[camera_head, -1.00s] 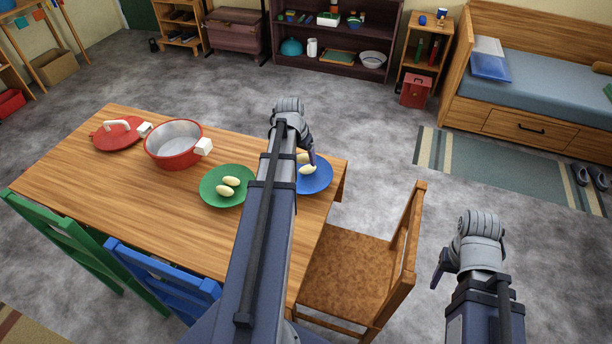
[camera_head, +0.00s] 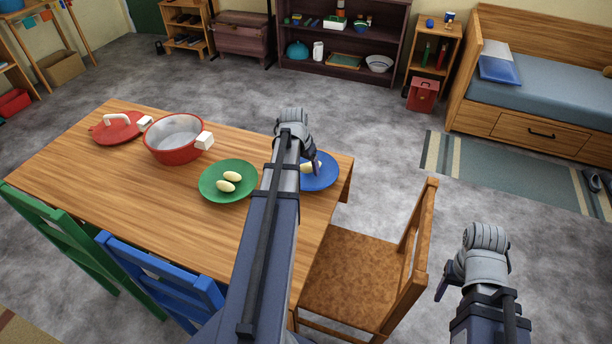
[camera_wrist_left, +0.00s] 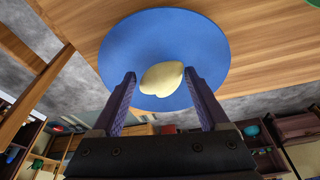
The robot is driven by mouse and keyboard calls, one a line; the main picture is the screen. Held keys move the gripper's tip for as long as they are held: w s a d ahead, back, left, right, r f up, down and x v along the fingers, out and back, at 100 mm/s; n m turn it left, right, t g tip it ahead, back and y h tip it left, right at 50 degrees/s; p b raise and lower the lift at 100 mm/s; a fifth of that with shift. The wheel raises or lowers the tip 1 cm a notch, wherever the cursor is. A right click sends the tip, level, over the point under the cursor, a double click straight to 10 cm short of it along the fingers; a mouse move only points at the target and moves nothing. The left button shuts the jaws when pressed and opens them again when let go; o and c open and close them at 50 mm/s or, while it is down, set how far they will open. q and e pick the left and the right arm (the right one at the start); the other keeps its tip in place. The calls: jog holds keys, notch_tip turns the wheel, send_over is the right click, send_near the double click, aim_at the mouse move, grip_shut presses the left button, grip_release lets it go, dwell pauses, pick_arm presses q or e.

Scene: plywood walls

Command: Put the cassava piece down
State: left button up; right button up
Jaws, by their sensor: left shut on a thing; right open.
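My left gripper (camera_head: 316,166) is low over the blue plate (camera_head: 325,180) at the table's right end. It is shut on a pale cassava piece (camera_wrist_left: 162,78), which shows between the two fingers in the left wrist view, over the blue plate (camera_wrist_left: 200,40). Pale cassava (camera_head: 306,168) also shows beside the fingertips in the head view, partly hidden by my arm. I cannot tell whether the held piece touches the plate. Two cassava pieces (camera_head: 229,181) lie on the green plate (camera_head: 210,192). My right gripper (camera_head: 442,283) is open and empty, away from the table.
A red pot (camera_head: 172,158) and its red lid (camera_head: 112,132) stand on the left part of the wooden table (camera_head: 110,195). A brown chair (camera_head: 350,270) stands at the table's right end. Green and blue chairs line its near side.

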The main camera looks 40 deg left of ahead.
aim_at(306, 173)
pick_arm(q)
jog(key=shift+f+b, duration=1.35)
jog(key=shift+f, duration=0.35)
jog(key=shift+f, duration=0.15)
jog(key=o, duration=1.2)
jog(key=shift+o, duration=0.2)
jog(key=p+v, duration=1.1)
jog(key=v, duration=0.1)
jog(key=shift+r+p, duration=0.2)
jog(key=shift+p, duration=0.15)
jog(key=shift+s, duration=0.1)
